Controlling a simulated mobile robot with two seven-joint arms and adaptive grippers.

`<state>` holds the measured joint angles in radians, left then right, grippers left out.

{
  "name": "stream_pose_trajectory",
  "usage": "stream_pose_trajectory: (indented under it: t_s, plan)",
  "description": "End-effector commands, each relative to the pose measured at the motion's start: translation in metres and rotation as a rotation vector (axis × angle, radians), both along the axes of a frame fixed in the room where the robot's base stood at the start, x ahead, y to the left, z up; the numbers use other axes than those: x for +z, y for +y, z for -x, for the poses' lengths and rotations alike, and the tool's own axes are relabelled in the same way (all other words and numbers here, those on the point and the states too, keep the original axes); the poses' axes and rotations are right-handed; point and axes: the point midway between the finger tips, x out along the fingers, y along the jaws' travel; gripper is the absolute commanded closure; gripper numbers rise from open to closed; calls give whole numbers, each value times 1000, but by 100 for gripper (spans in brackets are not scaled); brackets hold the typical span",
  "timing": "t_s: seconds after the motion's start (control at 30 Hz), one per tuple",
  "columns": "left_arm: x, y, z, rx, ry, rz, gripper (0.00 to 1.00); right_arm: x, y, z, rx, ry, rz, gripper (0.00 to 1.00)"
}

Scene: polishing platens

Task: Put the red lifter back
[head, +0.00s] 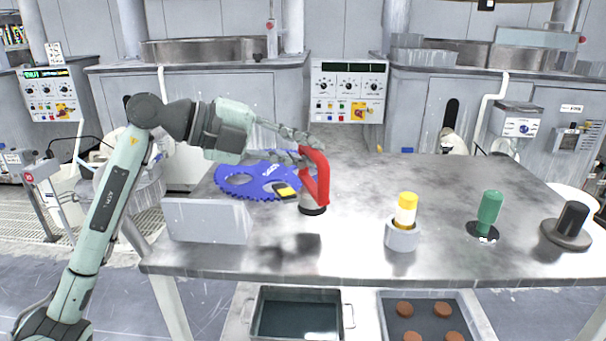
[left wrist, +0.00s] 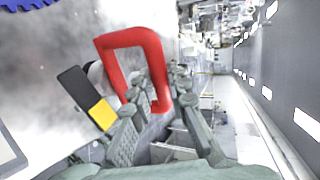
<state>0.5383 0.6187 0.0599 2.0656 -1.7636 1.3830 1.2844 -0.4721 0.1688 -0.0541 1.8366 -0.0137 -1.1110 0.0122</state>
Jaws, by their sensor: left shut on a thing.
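The red lifter (head: 320,178) has a red loop handle and stands roughly upright above a small dark round base near the middle-left of the table. My left gripper (head: 306,150) reaches in from the left and is shut on the upper part of its handle. In the left wrist view the red handle (left wrist: 109,70) passes between the two fingers of the gripper (left wrist: 153,92). I cannot tell whether the lifter's base rests on the table or hangs just above it. My right gripper is in neither view.
On the table (head: 350,240) are a blue toothed disc (head: 240,180), a black and yellow item (head: 285,191) close to the lifter, a grey box (head: 207,221), a yellow-capped bottle in a grey holder (head: 401,237), a green-handled tool (head: 490,208) and a black-knobbed disc (head: 567,236).

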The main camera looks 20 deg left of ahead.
Motion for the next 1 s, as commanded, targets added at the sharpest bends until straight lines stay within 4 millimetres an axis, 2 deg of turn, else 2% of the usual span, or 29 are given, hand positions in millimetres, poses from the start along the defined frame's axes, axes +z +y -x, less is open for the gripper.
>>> stream_pose_trajectory:
  t_s: [0.13, 0.4, 0.83, 0.87, 1.0]
  plan:
    - [-5, 0, 3, 1, -5, 5, 100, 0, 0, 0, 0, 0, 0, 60]
    - [-36, 0, 3, 1, -5, 5, 100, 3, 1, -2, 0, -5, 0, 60]
    - [-42, 0, 2, 2, -7, 2, 100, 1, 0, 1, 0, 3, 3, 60]
    - [-44, 0, 3, 1, 0, -1, 82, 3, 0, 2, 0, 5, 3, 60]
    - [-44, 0, 3, 1, 0, -1, 64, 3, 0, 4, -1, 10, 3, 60]
